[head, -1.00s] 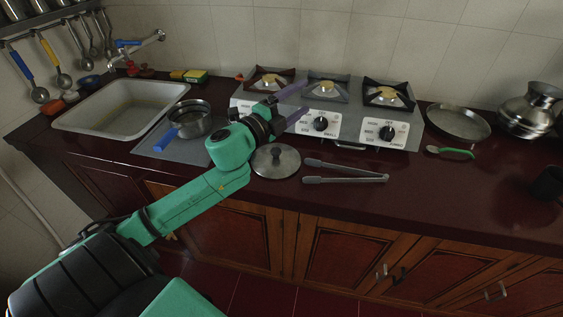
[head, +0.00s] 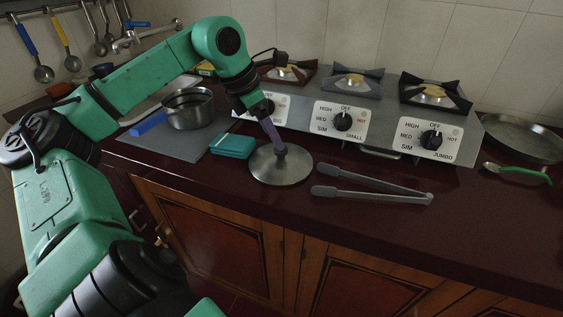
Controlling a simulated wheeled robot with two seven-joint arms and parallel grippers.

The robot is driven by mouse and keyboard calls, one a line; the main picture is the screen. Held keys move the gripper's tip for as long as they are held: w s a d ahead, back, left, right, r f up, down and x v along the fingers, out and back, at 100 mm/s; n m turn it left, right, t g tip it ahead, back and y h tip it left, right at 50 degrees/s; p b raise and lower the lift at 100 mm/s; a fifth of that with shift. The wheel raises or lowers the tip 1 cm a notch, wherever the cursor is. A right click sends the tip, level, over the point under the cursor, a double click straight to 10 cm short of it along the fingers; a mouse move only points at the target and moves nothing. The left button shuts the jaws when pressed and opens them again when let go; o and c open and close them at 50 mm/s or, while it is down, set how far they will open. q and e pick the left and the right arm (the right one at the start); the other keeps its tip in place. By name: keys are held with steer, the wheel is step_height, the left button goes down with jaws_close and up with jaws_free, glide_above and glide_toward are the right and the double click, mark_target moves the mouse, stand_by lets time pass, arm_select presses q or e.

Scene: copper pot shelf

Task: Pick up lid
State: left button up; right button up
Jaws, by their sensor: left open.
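The lid (head: 292,173) is a round, flat metal disc lying on the dark red counter, in front of the stove's left end. My left gripper (head: 279,150) points down at the lid from above, its purple fingers over the middle of it. It is open, its fingertips at the lid's knob. The fingers hide most of the knob, and I cannot tell whether they touch it. My right gripper is not in view.
Metal tongs (head: 370,190) lie just right of the lid. A turquoise box (head: 233,146) and a blue-handled saucepan (head: 190,112) are to its left. The stove (head: 385,135) stands behind. A pan (head: 522,138) and a green-handled spoon (head: 520,172) are at right.

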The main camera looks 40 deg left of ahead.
mark_target(281, 156)
arm_select(q)
steer(key=p+x, duration=0.2)
steer(key=x, duration=0.3)
steer(key=shift+w+f, duration=0.1)
steer(key=shift+f, duration=0.1)
jaws_close()
steer(key=shift+r, duration=0.1)
